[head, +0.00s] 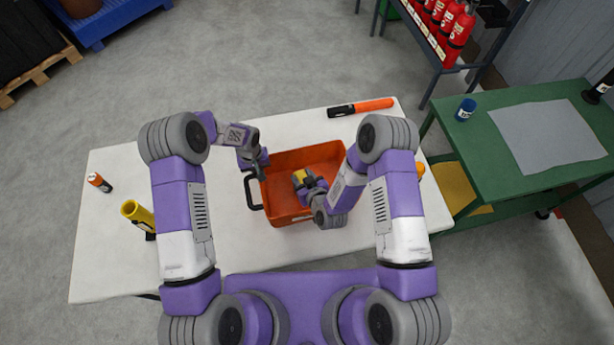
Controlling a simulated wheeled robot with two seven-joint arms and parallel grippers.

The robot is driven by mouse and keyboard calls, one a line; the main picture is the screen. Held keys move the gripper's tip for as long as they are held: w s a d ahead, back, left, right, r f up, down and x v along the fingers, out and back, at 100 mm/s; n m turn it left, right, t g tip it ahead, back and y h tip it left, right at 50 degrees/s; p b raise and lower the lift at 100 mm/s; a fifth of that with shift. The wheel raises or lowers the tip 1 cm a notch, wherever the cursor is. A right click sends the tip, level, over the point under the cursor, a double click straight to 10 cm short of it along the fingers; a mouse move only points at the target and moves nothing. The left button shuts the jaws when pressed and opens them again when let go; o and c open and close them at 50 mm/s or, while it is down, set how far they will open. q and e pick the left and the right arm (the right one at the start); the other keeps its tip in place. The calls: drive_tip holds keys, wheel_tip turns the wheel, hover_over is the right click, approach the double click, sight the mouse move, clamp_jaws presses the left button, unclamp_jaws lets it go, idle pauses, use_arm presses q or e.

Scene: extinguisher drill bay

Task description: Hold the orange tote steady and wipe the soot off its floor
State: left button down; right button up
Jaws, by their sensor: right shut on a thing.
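The orange tote (310,157) sits on the white table with its black handle (250,192) at its left side. My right gripper (303,181) is inside the tote, shut on a yellow sponge-like block (300,175) low over the floor. My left gripper (260,168) is at the tote's left wall, by the rim near the handle. The picture is too small to tell whether its fingers are open or closed on the rim. My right forearm and hand hide the tote's right and near parts. I cannot make out soot on the visible floor.
The white table (115,240) also bears an orange-and-black flashlight (362,107), a small orange-and-black cylinder (99,182) and a yellow flashlight (138,216). A green bench (480,130) with a grey mat and blue cup stands right.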

sight(301, 180)
drive_tip(key=shift+s+f+g, duration=0.3)
drive_tip(key=shift+s+f, duration=0.4)
drive_tip(key=shift+f, duration=0.25)
drive_tip(key=shift+w+a+r, duration=0.1)
drive_tip(key=shift+a+r, duration=0.05)
drive_tip(key=shift+r, duration=0.25)
drive_tip(key=r, duration=0.5)
drive_tip(key=shift+w+a+r, duration=0.15)
drive_tip(key=shift+w+a, duration=0.05)
drive_tip(key=shift+w, duration=0.05)
drive_tip(key=shift+r, duration=0.25)
drive_tip(key=shift+r, duration=0.1)
drive_tip(key=shift+r, duration=1.4)
drive_tip(key=shift+w, duration=0.1)
